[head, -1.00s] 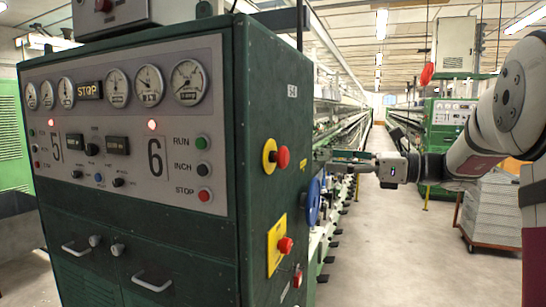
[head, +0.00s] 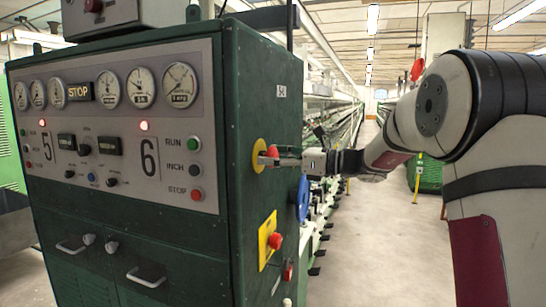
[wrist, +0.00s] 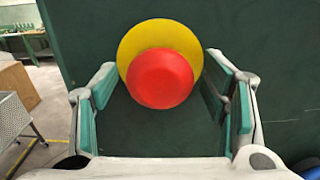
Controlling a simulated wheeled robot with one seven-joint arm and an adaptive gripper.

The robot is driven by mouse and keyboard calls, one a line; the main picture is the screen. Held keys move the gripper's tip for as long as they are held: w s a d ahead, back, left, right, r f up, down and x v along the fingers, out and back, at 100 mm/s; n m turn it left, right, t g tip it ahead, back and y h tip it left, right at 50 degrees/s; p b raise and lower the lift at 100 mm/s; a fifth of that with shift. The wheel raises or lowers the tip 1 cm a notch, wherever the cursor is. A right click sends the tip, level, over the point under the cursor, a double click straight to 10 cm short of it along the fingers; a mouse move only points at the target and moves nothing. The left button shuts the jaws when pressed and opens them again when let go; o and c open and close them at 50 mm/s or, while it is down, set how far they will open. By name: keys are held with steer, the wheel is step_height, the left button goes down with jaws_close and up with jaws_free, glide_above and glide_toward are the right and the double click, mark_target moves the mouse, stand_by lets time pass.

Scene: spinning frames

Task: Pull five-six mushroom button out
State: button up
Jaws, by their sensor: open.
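The green machine cabinet with the numbers 5 and 6 (head: 120,130) fills the left of the head view. On its right side sits the upper red mushroom button (head: 272,151) on a round yellow plate (head: 258,156). In the wrist view the red button (wrist: 160,78) lies between and just beyond my open fingers, with the yellow plate (wrist: 150,35) behind it. My gripper (head: 285,157) is at the button, its fingers on either side and apart from it in the wrist view (wrist: 165,105). Contact cannot be told from the head view.
A lower red mushroom button (head: 275,241) sits on a yellow plate (head: 265,255) below. A blue round part (head: 302,199) sticks out at the cabinet's rear edge, below my gripper. The aisle floor (head: 375,240) to the right is clear.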

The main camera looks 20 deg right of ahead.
steer(key=shift+w+a, duration=0.1)
jaws_close()
steer(key=shift+s+d+p, duration=0.3)
steer(key=shift+s+d, duration=0.1)
steer(key=shift+d, duration=0.2)
jaws_free()
steer(key=v, duration=1.2)
